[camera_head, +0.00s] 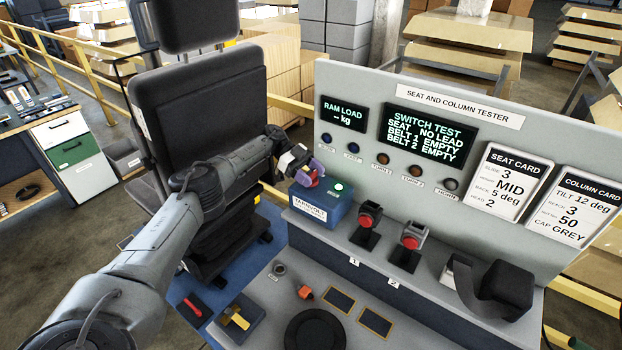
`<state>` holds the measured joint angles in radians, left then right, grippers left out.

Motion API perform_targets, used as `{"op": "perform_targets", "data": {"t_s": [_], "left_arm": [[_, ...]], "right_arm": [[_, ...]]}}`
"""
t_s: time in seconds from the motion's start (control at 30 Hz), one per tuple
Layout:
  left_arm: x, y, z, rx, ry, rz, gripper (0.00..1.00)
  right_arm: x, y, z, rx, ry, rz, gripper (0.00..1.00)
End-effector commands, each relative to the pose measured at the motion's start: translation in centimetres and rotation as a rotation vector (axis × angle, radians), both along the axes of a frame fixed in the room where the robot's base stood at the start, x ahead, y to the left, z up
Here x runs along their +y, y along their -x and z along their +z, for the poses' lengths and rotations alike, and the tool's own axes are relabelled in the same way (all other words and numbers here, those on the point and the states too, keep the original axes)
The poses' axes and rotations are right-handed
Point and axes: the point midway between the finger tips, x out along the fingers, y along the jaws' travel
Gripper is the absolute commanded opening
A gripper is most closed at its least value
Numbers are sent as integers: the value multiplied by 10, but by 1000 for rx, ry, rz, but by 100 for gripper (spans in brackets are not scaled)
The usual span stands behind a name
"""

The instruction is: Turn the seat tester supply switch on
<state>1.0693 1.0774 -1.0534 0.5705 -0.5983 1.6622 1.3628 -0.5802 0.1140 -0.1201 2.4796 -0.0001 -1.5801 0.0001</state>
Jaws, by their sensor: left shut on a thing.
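The seat and column tester panel (460,107) stands at the right, with its displays lit. A blue supply box (325,212) sits on the ledge at the panel's left end. It has a white label too small to read surely and a green lamp (338,187) that looks lit. A red switch knob (306,181) is on top of the box, partly covered by my fingers. My left gripper (307,172), with purple fingertips, is shut on the red knob, reaching in from the left. The knob's exact position is hidden. My right gripper is not in view.
Two red-topped buckle units (369,216) (411,237) stand on the ledge right of the box. A black seat (205,100) stands behind my left arm. The lower console holds a black round dial (315,330) and a small red switch (305,292).

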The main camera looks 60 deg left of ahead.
Motion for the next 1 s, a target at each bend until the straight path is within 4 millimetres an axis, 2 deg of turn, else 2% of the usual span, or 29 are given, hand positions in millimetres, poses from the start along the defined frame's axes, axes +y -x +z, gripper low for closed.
{"op": "perform_targets", "data": {"t_s": [0.37, 0.4, 0.63, 1.0], "left_arm": [[-2, -1, 1, -3, 3, -9, 32], [-2, 0, 1, -3, 3, -9, 59], [-1, 0, 1, -2, 2, -7, 81], [5, 4, 4, -2, 2, 0, 82]], "right_arm": [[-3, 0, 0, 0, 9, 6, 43], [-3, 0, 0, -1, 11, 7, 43], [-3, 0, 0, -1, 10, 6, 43], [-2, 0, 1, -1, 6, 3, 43]]}}
